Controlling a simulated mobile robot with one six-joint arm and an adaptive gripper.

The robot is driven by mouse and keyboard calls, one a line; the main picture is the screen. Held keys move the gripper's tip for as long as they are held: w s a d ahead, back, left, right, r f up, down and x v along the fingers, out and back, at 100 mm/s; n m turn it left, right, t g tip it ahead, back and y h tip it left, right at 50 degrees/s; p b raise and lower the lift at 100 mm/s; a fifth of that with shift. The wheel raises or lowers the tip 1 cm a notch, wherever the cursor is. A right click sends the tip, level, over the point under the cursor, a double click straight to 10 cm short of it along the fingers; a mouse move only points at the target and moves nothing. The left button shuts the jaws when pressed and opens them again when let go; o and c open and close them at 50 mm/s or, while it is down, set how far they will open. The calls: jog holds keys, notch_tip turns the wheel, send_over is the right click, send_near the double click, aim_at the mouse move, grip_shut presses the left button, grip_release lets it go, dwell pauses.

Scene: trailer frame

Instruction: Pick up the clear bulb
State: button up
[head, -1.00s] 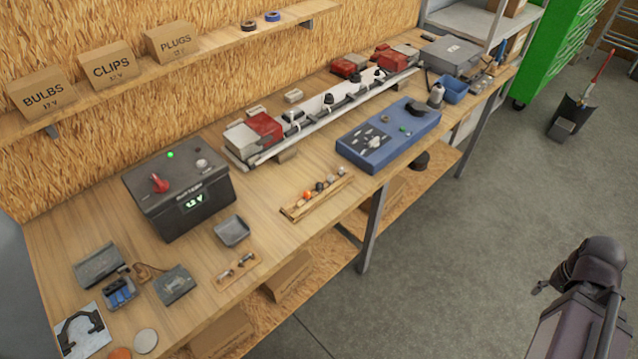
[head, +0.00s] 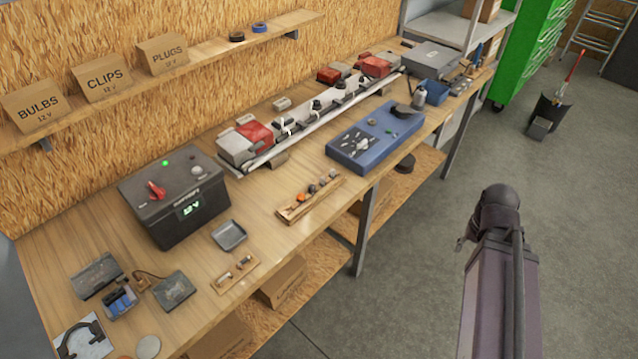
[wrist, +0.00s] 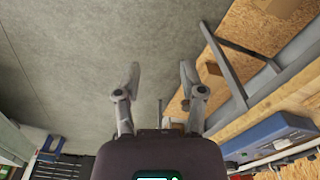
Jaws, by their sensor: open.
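My gripper (wrist: 159,66) is open and empty in the wrist view, its two fingers apart above the grey floor. In the head view my arm is at the right, over the floor and away from the bench. A wooden rack (head: 288,217) near the bench's front edge holds several small bulb-like pieces, one of them orange (head: 301,197). A smaller wooden holder (head: 222,288) to its left carries small metallic pieces (head: 241,262). I cannot tell which piece, if any, is the clear bulb.
The bench holds a black battery box (head: 178,200), a grey tray (head: 229,235), a blue test unit (head: 365,145) and a long light bar (head: 330,113). A shelf with labelled boxes (head: 38,104) runs behind. The floor between bench and arm is clear.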

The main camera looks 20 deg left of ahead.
jog(key=shift+a, duration=0.3)
notch_tip(320, 180, up, 6)
jog(key=n+t+y+p, duration=0.1)
jog(key=n+t+p, duration=0.3)
jog(key=n, duration=0.7)
send_over(322, 179)
jog(key=s+d, duration=0.1)
jog(key=s, duration=0.2)
jog(key=g, duration=0.1)
jog(key=shift+s+d+f+p, duration=0.2)
jog(key=shift+d+p, duration=0.05)
jog(key=shift+p, duration=0.2)
jog(key=shift+f, duration=0.15)
jog(key=b+x, duration=0.8)
jog(key=shift+w+a+f, duration=0.1)
jog(key=shift+a+f, duration=0.05)
